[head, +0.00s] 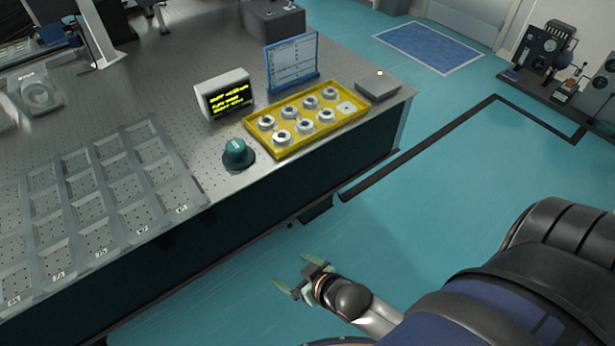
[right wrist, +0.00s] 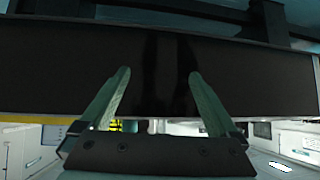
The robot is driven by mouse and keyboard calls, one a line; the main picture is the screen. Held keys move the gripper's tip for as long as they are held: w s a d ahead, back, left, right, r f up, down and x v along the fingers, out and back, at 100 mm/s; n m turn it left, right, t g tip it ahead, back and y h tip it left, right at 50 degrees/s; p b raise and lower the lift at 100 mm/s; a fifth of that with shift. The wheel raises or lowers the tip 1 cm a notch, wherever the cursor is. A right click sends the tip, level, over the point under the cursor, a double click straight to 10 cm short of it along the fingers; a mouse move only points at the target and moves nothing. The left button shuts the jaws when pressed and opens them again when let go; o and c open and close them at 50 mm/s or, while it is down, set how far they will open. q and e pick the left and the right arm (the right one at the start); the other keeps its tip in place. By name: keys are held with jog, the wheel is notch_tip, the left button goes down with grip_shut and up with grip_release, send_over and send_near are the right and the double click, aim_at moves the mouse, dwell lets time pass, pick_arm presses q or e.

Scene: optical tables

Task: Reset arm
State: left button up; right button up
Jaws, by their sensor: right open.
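My right gripper (head: 292,274) is open and empty. In the head view it hangs over the teal floor in front of the optical table (head: 345,150), apart from the table's side. In the right wrist view its two green fingers (right wrist: 158,95) stand well apart with nothing between them, and a dark panel fills the background. My left gripper is in neither view.
On the table are a yellow tray (head: 332,130) with several ringed metal parts, a teal knob (head: 237,154), a small display (head: 224,95), a blue-framed board (head: 292,62), a flat grey box (head: 379,86) and a grid of grey bins (head: 90,205).

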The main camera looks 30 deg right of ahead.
jog(key=s, duration=0.3)
jog(key=s+f, duration=0.1)
jog(key=s, duration=0.1)
jog(key=shift+s+d, duration=0.2)
jog(key=shift+s, duration=0.15)
jog(key=shift+r, duration=0.2)
dwell(0.4)
